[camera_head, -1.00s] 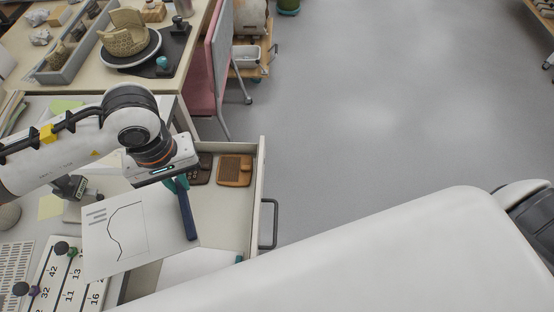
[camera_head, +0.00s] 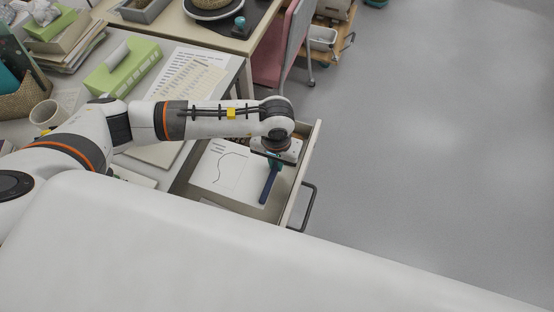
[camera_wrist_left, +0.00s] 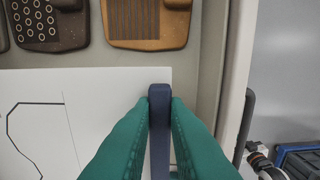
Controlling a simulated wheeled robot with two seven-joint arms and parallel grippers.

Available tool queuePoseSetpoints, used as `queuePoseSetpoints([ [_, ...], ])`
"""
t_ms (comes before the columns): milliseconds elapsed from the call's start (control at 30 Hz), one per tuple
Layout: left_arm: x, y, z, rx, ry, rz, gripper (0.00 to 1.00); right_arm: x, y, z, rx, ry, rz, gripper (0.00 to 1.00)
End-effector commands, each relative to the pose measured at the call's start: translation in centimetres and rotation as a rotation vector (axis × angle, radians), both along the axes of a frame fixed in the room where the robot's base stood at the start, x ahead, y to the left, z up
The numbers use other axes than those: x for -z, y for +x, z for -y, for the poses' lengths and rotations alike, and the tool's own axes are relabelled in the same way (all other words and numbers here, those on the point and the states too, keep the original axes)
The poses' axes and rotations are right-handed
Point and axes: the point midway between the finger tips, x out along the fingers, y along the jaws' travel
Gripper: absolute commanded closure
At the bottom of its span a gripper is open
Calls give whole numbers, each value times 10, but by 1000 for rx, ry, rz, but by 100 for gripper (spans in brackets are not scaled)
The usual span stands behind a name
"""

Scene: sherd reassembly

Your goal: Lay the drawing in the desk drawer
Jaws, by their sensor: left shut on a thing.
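The drawing (camera_head: 222,168) is a white sheet with a black outline and a dark blue bar (camera_head: 268,186) along one edge. My left gripper (camera_head: 273,160) has teal fingers, shut on the blue bar, which also shows in the left wrist view (camera_wrist_left: 160,135). The sheet (camera_wrist_left: 95,125) lies flat within the outline of the open desk drawer (camera_head: 304,175). I cannot tell whether it touches the drawer floor. My left forearm hides the drawer's far part in the head view. My right gripper is not in view.
In the left wrist view, a brown grooved item (camera_wrist_left: 147,22) and a darker item with rings (camera_wrist_left: 48,25) lie in the drawer beyond the sheet's edge. A green box (camera_head: 123,70), a mug (camera_head: 47,114) and papers (camera_head: 190,80) are on the desk. The floor at right is clear.

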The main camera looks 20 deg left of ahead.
Motion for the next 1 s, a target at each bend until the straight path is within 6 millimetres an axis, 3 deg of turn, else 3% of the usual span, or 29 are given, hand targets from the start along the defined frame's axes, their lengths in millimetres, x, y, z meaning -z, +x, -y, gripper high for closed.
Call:
queuePoseSetpoints([
  [267, -1, 0, 1, 0, -2, 0, 100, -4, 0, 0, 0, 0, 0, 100],
  [600, 13, -1, 2, -1, -3, -3, 100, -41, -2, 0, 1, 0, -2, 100],
  [1000, 39, -1, 1, 0, 1, -1, 100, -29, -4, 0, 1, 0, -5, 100],
])
